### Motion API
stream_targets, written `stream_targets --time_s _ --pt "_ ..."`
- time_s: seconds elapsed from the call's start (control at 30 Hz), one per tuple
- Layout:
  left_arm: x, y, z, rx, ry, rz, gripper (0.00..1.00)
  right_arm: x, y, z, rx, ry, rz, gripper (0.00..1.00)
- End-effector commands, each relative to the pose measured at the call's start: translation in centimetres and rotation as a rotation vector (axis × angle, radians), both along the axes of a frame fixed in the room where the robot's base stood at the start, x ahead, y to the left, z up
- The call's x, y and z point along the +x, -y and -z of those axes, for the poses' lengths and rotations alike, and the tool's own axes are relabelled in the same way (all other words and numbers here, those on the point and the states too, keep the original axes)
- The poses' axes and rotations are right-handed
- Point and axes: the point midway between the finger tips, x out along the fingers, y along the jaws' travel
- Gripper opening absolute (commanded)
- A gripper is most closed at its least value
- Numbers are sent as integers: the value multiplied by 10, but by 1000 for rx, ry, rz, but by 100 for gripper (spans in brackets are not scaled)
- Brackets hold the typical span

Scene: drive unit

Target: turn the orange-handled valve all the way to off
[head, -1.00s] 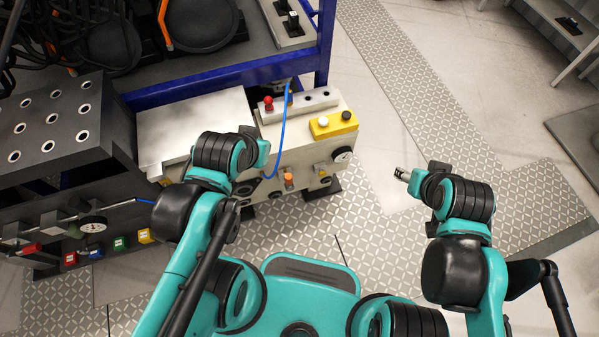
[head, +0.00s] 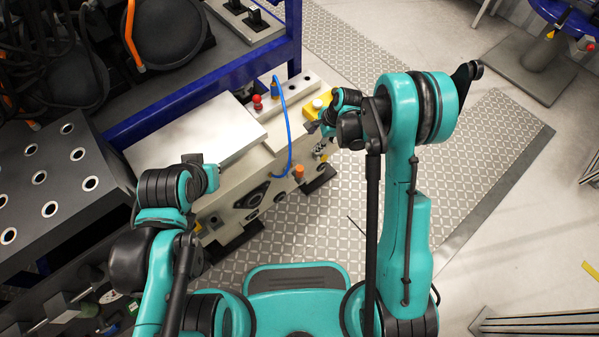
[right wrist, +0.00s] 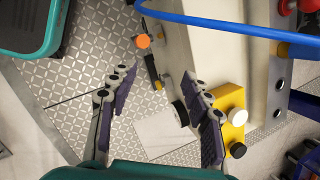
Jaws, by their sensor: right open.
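The orange-handled valve (head: 299,172) is on the front face of the pale drive unit (head: 280,124), low and near its right end. In the right wrist view its orange knob (right wrist: 144,41) shows beyond the fingertips, beside the unit's face. My right gripper (head: 317,128) is above and to the right of the valve in the head view, apart from it. In the right wrist view its two fingers (right wrist: 158,80) are spread with nothing between them. My left gripper (head: 208,177) is near the unit's left part; its jaws cannot be made out.
A yellow button box (right wrist: 233,108) sits close beside my right gripper. A blue hose (head: 288,125) loops down the unit near the valve. A red knob (head: 257,102) stands on top. A dark block with holes (head: 60,185) is at left. The patterned floor (head: 330,210) in front is clear.

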Motion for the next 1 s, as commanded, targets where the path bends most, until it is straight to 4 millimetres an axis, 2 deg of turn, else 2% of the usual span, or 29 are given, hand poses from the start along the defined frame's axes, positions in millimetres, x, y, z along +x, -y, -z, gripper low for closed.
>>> stream_targets --time_s 0.03,0.1,0.2,0.3,0.47,0.8,1.0 --pt "0 0 6 0 0 0 0 3 -4 32 22 -37 48 49" --pt "0 0 9 0 0 0 0 3 -10 66 51 -91 116 49" --pt "0 0 12 0 0 0 0 0 -16 104 82 -152 193 49" --pt "0 0 14 0 0 0 0 -4 -20 128 98 -192 243 49" --pt "0 0 18 0 0 0 0 -7 -24 148 109 -218 274 49" --pt "0 0 40 0 0 0 0 -4 -44 198 109 -218 274 49" --pt "0 0 45 0 0 0 0 -2 -50 213 108 -217 276 49"
